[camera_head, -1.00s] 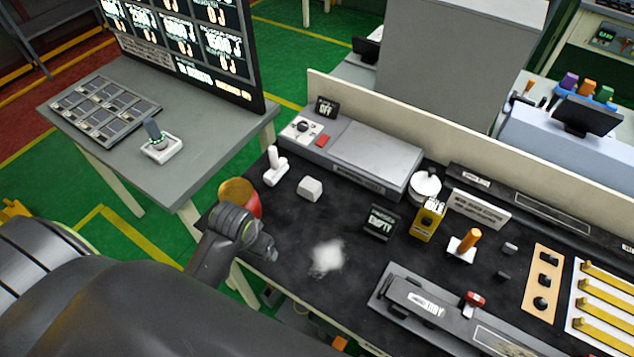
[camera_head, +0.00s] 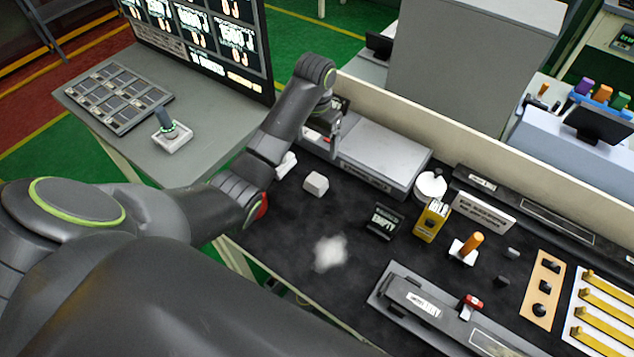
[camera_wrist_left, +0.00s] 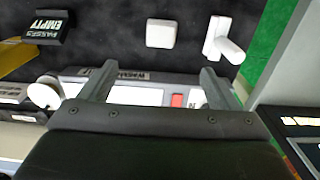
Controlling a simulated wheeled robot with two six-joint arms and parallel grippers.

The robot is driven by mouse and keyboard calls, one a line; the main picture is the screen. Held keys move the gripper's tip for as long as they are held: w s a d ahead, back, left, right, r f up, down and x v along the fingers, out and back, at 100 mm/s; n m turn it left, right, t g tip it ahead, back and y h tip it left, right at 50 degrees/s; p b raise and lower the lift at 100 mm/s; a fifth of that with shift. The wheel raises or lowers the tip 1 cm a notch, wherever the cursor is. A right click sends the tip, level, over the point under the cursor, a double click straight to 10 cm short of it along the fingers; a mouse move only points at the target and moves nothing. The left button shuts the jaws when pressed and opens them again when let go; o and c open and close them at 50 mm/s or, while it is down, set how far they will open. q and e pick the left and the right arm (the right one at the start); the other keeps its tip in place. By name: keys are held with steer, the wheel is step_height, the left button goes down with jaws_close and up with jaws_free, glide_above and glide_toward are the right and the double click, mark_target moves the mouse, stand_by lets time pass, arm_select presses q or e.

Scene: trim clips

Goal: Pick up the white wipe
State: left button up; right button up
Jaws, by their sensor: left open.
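The white wipe appears to be the small white block (camera_head: 316,183) on the black mat, in front of the grey box. It also shows in the left wrist view (camera_wrist_left: 161,33), lying beyond my fingertips. My left gripper (camera_head: 328,138) points down over the left end of the grey box, behind the block and apart from it. In the left wrist view my left gripper (camera_wrist_left: 156,82) has its two fingers wide apart with nothing held between them. A whitish smudge (camera_head: 330,252) lies on the mat nearer the front edge. My right gripper is not in view.
The grey box (camera_head: 378,150) stands against the low back wall. A white-handled tool (camera_wrist_left: 228,38) lies beside the block, partly hidden by my arm in the head view. A black sign (camera_head: 383,222), yellow box (camera_head: 430,219) and long grey fixture (camera_head: 425,305) stand to the right.

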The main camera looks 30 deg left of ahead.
arm_select(q)
steer(key=b, duration=0.7)
glide_above(316, 180)
step_height(316, 180, down, 8)
steer(key=shift+s+r, duration=0.15)
steer(key=shift+r, duration=0.05)
step_height(316, 180, down, 3)
steer(key=shift+f+p, duration=0.2)
steer(key=shift+p, duration=0.3)
steer(key=shift+w+f+p, duration=0.2)
steer(key=shift+f+p, duration=0.6)
steer(key=shift+f, duration=1.85)
steer(key=shift+a+f, duration=0.1)
steer(key=shift+f, duration=0.4)
steer(key=shift+c, duration=0.3)
steer(key=c, duration=1)
